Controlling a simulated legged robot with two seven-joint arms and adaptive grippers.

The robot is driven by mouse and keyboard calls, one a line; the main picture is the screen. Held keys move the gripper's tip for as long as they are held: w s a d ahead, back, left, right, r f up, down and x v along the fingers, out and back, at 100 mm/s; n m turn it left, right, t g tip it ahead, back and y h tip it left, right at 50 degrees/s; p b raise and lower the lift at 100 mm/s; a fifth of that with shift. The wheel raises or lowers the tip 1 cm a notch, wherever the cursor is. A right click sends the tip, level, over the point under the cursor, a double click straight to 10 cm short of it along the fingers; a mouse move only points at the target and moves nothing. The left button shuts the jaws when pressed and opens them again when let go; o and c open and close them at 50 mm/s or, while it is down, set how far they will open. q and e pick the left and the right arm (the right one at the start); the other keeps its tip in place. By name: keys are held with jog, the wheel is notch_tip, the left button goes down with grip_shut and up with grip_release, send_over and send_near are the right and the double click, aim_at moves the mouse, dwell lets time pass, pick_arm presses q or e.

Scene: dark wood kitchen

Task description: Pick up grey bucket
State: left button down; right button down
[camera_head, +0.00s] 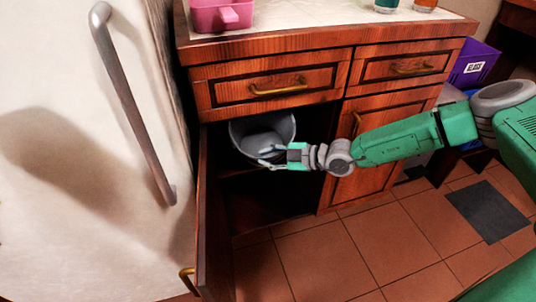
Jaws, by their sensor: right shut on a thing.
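The grey bucket (252,130) stands inside the open left compartment of the dark wood cabinet, below the drawer. My right gripper (270,157) reaches into the compartment from the right. It is shut on the near part of the bucket's rim, at the bucket's lower right in the picture. The gripper's fingers are small and partly hard to make out against the bucket. The bucket's underside and the compartment's back are in shadow. My left gripper does not show.
The open cabinet door (214,225) stands left of the compartment. A white fridge with a grey handle (133,105) fills the left. A pink container (221,16) is on the counter. A purple bin (472,66) is at the right. The tiled floor (370,245) in front is clear.

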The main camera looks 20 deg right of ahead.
jog(key=c, duration=1.5)
grip_release()
jog(key=shift+c, duration=0.2)
jog(key=shift+d, duration=0.1)
jog(key=v, duration=1.1)
jog(key=shift+s+d, duration=0.3)
